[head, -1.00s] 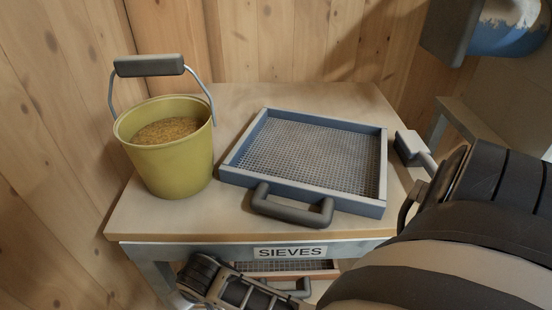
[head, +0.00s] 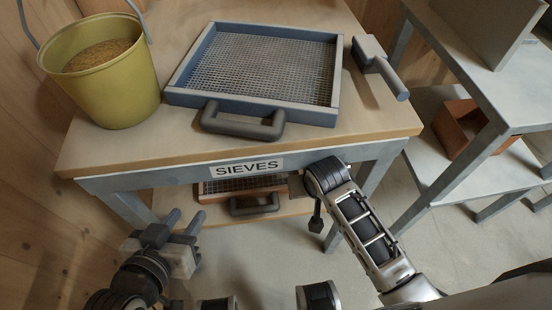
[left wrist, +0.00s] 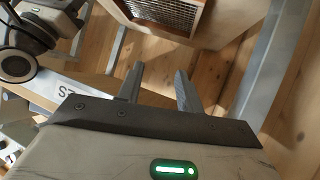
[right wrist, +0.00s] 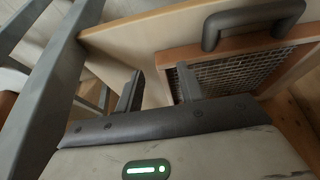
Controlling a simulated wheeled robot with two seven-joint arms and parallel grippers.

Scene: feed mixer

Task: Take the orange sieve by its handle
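The orange sieve (head: 222,187) lies on the lower shelf of the table marked SIEVES, partly hidden under the tabletop. Its dark handle (head: 255,206) faces me. My left gripper (head: 184,220) is open and empty, in front of the table and left of the handle. In the left wrist view the sieve (left wrist: 165,12) is at the top, beyond the open fingers (left wrist: 159,72). My right gripper is mostly hidden in the head view behind its own wrist, right of the sieve. In the right wrist view its fingers (right wrist: 159,72) are open and empty, with the sieve mesh (right wrist: 235,72) and handle (right wrist: 250,20) beyond, apart from them.
On the tabletop stand a yellow bucket (head: 105,85) of grain, a blue-grey sieve (head: 180,95) with a dark handle, and a grey tool (head: 380,68) at the right edge. Another shelf unit (head: 455,185) with an orange-brown box (head: 455,130) stands to the right. Table legs flank the lower shelf.

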